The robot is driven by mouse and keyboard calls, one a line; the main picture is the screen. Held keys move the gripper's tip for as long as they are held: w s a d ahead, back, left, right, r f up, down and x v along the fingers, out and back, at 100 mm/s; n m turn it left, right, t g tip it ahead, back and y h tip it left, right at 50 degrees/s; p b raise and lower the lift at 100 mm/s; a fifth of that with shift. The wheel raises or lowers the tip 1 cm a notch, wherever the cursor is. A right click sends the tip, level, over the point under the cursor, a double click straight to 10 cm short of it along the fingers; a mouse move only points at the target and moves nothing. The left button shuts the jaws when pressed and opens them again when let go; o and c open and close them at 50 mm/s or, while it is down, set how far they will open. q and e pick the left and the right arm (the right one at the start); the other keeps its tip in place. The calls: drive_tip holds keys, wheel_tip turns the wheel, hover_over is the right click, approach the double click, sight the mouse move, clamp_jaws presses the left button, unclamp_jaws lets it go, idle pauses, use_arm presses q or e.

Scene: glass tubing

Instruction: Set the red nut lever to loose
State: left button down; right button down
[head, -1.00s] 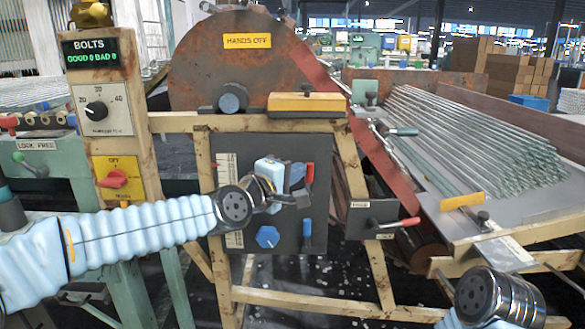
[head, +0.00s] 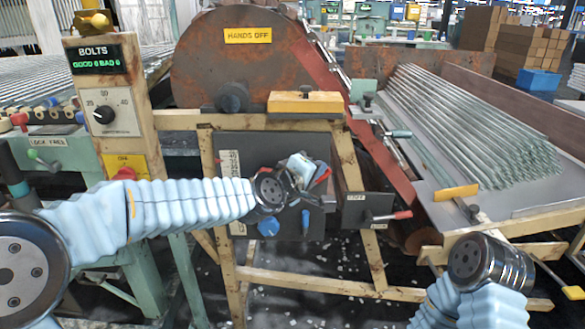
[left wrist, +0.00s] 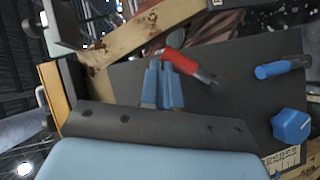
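A lever with a red handle (head: 321,177) sits on the dark panel (head: 240,155) under the big rusty disc. Its handle leans up to the right; it also shows in the left wrist view (left wrist: 184,65). My left gripper (head: 303,168) is right at this lever. In the left wrist view its two blue fingers (left wrist: 162,68) lie close together, their tips beside the end of the red handle, with nothing seen between them; contact is unclear. A second red-handled lever (head: 392,215) points right from a small dark box. My right gripper is out of view.
A blue knob (head: 268,227) and a blue-handled lever (head: 305,222) are low on the panel. A tan frame surrounds it. Glass tubes (head: 460,125) lie on the sloping rack at right. A yellow block (head: 305,103) sits above the panel.

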use_arm(q)
drive_tip(key=shift+d+f, duration=0.2)
drive_tip(key=shift+d, duration=0.25)
drive_tip(key=shift+d+f, duration=0.2)
drive_tip(key=shift+d, duration=0.25)
drive_tip(key=shift+d+f+b, duration=0.5)
drive_tip(key=shift+d+b, duration=0.1)
drive_tip(key=shift+d, duration=0.15)
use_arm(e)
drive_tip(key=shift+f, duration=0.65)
